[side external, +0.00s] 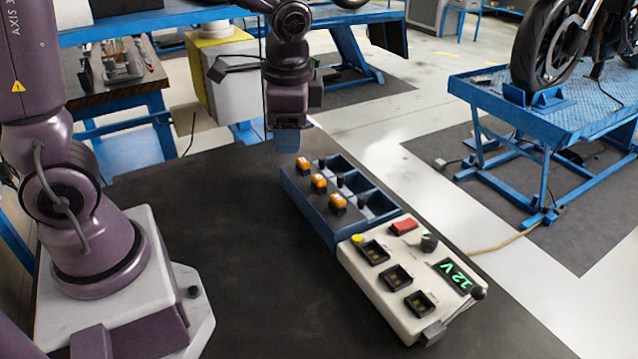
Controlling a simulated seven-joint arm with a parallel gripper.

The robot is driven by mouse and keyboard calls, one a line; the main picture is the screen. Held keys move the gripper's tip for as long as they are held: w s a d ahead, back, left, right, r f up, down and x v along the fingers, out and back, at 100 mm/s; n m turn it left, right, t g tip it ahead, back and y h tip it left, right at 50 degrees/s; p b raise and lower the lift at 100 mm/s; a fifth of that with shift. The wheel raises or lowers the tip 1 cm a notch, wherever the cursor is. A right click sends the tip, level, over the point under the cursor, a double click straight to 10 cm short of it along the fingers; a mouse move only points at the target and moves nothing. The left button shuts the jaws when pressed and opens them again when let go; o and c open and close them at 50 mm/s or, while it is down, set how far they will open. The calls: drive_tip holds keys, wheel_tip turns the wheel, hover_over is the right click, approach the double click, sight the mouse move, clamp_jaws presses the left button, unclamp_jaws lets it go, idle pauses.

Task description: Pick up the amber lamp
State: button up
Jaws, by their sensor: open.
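Three small amber lamps stand in a row along the left part of a blue compartment tray (322,222): a far one (304,163), a middle one (319,182) and a near one (337,202). Each has an amber top and a dark base. My gripper (287,142) points down at the far end of the tray, up and left of the far lamp in the picture. Its blue fingers look clear of the lamps, and nothing shows between them. From this side the gap between the fingers is hard to see.
Small black parts (362,202) stand beside the lamps in the tray. A cream test box (408,262) with several dark sockets, a red switch (404,227), a knob (429,242) and a green "12 V" display adjoins the tray's near end. The dark tabletop (225,215) left of the tray is clear.

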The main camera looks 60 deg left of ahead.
sight(319, 177)
drive_tip(key=w+a+f+m+y, duration=0.2)
drive_tip(key=w+a+f+m, duration=0.2)
drive_tip(key=w+f+m, duration=0.55)
drive_tip(key=a+f+m, duration=0.1)
drive_tip(key=f, duration=0.2)
drive_tip(key=a+f+m, duration=0.1)
drive_tip(key=a+f, duration=0.1)
drive_tip(key=f, duration=0.1)
drive_tip(key=w+a+f+m, duration=0.1)
drive_tip(key=f, duration=0.2)
drive_tip(key=shift+a+m, duration=0.3)
drive_tip(key=shift+m, duration=0.05)
drive_tip(key=c, duration=1)
